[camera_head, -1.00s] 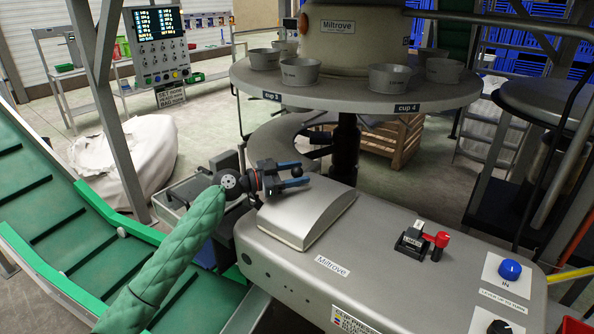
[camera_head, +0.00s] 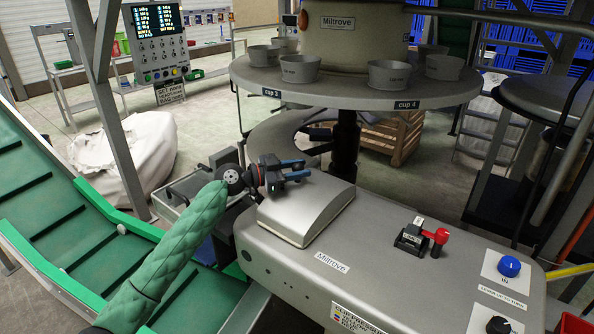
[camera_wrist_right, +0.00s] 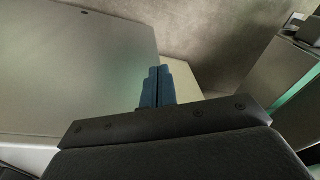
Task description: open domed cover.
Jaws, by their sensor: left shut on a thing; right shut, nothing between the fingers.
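The domed cover (camera_head: 312,212) is a silver-grey, rounded lid at the left end of the grey Miltrove machine (camera_head: 370,240). It looks down on the machine top, with no gap visible. My left gripper (camera_head: 296,170) is at the cover's far upper edge, its blue fingers pointing right. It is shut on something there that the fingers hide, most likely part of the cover. My right gripper (camera_wrist_right: 157,87) is shut and empty in the right wrist view, in front of a smooth grey surface (camera_wrist_right: 70,70); it does not show in the head view.
A round table (camera_head: 355,94) with several grey cups stands behind the machine. A red-handled lever (camera_head: 440,238) and a blue button (camera_head: 509,266) are on the machine's right part. A green conveyor (camera_head: 60,215) runs along the left. A control panel (camera_head: 158,45) stands at the back left.

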